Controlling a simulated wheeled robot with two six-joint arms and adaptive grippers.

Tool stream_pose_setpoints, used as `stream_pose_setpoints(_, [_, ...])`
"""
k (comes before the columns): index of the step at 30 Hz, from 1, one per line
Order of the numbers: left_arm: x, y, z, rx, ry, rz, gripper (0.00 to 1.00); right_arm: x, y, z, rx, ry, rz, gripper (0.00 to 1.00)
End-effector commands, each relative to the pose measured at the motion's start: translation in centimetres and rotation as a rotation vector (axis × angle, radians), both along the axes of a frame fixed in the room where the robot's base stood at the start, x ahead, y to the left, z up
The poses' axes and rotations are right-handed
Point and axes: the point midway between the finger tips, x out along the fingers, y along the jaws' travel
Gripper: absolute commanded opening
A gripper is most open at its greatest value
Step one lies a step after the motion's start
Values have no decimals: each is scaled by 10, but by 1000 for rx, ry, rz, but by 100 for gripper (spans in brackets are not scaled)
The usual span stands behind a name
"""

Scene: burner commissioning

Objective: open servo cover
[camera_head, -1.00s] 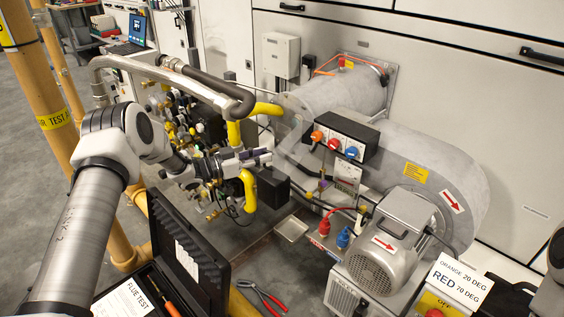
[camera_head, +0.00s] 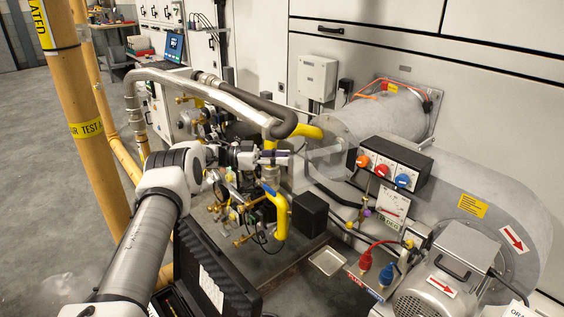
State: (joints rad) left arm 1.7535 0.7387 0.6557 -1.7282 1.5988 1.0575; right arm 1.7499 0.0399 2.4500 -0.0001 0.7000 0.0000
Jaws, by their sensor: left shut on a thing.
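A dark box (camera_head: 418,168) with orange, red and blue knobs sits on the grey blower housing, right of the middle. A clear, hard-to-see panel (camera_head: 325,153), seemingly the servo cover, extends from the box's left side towards my left gripper. My left gripper (camera_head: 287,157) is shut at the panel's left edge, left of the knobs. Its fingers hide the held edge, and the panel's hinge is not clear. All three knobs show unobstructed. My right gripper is out of view.
Yellow pipes and valves (camera_head: 278,215) crowd below my left gripper. A black box (camera_head: 310,214) stands below right. An open black case (camera_head: 215,275) lies on the floor in front.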

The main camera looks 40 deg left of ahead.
Motion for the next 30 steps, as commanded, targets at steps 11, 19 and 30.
stream_pose_setpoints(11, [6,-7,7,3,-10,-4,34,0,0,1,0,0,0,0])
stream_pose_setpoints(19, [6,-7,6,2,-10,-4,47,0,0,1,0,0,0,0])
stream_pose_setpoints(30, [-4,8,5,0,-11,-3,34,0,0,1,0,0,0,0])
